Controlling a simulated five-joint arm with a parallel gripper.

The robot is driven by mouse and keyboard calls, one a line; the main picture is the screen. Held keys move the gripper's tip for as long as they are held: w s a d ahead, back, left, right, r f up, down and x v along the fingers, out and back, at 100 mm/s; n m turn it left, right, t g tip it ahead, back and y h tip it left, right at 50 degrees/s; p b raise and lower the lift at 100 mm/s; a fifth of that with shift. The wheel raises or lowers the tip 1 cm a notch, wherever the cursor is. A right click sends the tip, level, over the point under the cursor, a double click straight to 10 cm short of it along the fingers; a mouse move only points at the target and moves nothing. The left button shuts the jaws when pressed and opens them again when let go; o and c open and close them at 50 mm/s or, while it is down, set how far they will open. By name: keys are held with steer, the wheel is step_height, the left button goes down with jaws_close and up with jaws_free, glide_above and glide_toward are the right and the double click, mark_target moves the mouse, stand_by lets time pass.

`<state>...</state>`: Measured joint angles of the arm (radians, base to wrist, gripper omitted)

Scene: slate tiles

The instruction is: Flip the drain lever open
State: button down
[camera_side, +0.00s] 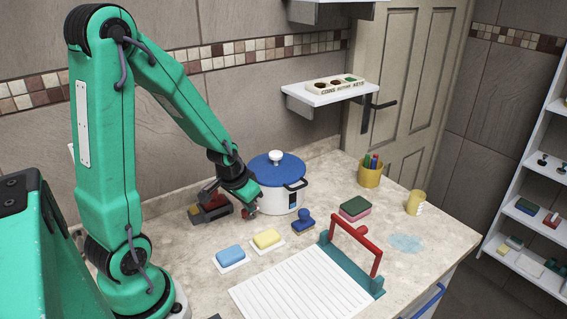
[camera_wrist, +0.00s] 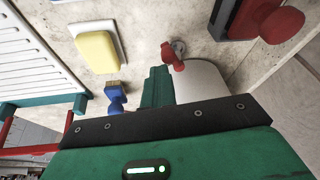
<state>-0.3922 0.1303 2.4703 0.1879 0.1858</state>
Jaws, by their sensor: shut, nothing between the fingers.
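A white pot (camera_side: 277,196) with a blue lid (camera_side: 276,169) stands at the back of the counter; its pale wall (camera_wrist: 206,80) shows in the wrist view. A small red lever (camera_wrist: 173,56) sits at a grey round fitting (camera_wrist: 179,45) by the pot wall. A bit of red (camera_side: 249,210), likely this lever, shows at the pot's left side. My gripper (camera_side: 246,196) is shut and empty, low beside the pot and close to the lever. In the wrist view its green fingers (camera_wrist: 157,85) lie just beside the lever; whether they touch it I cannot tell.
A dark and red device (camera_side: 210,208) lies left of the pot. Blue (camera_side: 231,254) and yellow (camera_side: 267,239) blocks on white trays, a blue stamp (camera_side: 303,222) and a white ribbed board (camera_side: 300,286) with a red handle (camera_side: 366,237) lie in front.

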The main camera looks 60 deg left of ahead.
step_height(320, 180, up, 9)
steer(key=s+a, duration=0.2)
steer(key=shift+s, duration=0.2)
stand_by(0.4)
steer(key=shift+d+r, duration=0.1)
steer(key=shift+d, duration=0.05)
steer(key=s+d+r+m+t, duration=0.1)
steer(key=s+d+r, duration=0.2)
steer(key=d+r, duration=0.2)
steer(key=s+d+r+m+t+h, duration=0.1)
steer(key=s+d+r, duration=0.3)
steer(key=d, duration=0.5)
steer(key=shift+d+r+h, duration=0.3)
steer(key=shift+d+r, duration=0.1)
steer(key=shift+r, duration=0.05)
